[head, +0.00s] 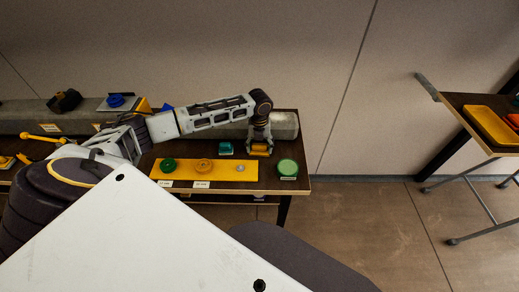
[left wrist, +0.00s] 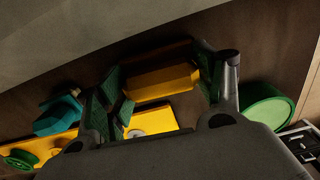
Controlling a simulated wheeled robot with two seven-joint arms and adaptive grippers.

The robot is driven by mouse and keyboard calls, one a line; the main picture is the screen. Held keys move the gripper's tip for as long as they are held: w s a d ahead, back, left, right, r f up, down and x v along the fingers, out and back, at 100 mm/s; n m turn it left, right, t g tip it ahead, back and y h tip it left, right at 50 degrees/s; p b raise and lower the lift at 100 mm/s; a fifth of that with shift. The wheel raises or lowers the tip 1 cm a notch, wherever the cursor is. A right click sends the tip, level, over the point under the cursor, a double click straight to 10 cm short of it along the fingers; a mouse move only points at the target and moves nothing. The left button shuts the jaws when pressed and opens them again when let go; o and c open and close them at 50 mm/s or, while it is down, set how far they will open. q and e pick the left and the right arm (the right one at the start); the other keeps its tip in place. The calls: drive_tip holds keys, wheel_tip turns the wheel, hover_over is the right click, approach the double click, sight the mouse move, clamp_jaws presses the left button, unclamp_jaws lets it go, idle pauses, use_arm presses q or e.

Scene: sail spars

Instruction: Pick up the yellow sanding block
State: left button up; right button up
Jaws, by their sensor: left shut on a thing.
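The yellow sanding block (head: 260,149) is at the right part of the dark table, below my left gripper (head: 259,146). In the left wrist view the block (left wrist: 160,80) lies between the two finger pads of the left gripper (left wrist: 163,84). The gripper is shut on it from both sides. Whether the block touches the table or hangs just above it, I cannot tell. My right gripper is not in view.
A teal block (head: 225,148) stands just left of the gripper, and a green round container (head: 288,168) to its right. A yellow board (head: 230,181) with round pieces lies in front. A grey spar (head: 284,124) runs behind. A cart with trays (head: 490,125) stands far right.

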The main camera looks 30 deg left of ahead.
sight(260, 144)
use_arm(q)
drive_tip(key=shift+s+f, duration=0.15)
drive_tip(key=shift+r, duration=5)
drive_tip(key=o, duration=0.5)
drive_tip(key=c, duration=0.3)
drive_tip(key=shift+r+p, duration=0.1)
drive_tip(key=shift+p, duration=0.2)
